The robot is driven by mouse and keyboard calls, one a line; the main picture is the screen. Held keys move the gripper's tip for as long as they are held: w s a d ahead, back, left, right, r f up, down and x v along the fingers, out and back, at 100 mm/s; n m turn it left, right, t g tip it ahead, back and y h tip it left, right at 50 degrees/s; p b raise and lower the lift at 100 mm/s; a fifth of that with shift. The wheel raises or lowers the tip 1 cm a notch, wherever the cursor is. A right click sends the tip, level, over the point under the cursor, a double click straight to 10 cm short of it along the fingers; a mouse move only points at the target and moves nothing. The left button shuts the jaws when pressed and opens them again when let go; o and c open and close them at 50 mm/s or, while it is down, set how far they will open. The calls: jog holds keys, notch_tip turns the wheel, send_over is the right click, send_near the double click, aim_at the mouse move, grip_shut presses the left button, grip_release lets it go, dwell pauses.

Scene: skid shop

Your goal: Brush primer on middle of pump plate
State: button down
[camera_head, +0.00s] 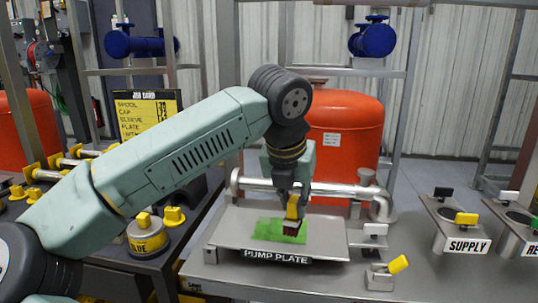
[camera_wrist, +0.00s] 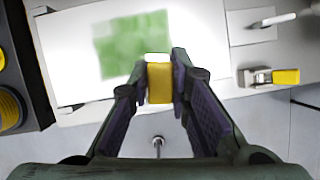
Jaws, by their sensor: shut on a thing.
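The pump plate (camera_head: 230,225) is a flat grey metal plate on the bench, with a "PUMP PLATE" label on its front edge. A green patch (camera_head: 268,232) covers its middle; the patch (camera_wrist: 125,45) also shows in the wrist view, with bare plate (camera_wrist: 70,70) around it. My gripper (camera_head: 290,192) is shut on a brush (camera_head: 292,208) with a yellow handle and a dark lower end. The brush is roughly upright over the right part of the green. I cannot tell whether its tip touches the plate. In the wrist view the yellow handle (camera_wrist: 159,84) sits between my fingertips (camera_wrist: 160,70).
A tin (camera_head: 147,240) with a yellow top stands left of the plate. A yellow-handled fitting (camera_head: 381,276) lies front right. The SUPPLY stand (camera_head: 465,245) is further right. A pipe (camera_head: 330,188) and an orange tank (camera_head: 345,125) stand behind the plate.

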aim_at(295, 198)
jog(key=shift+r+p, duration=1.15)
jog(key=shift+r, duration=0.8)
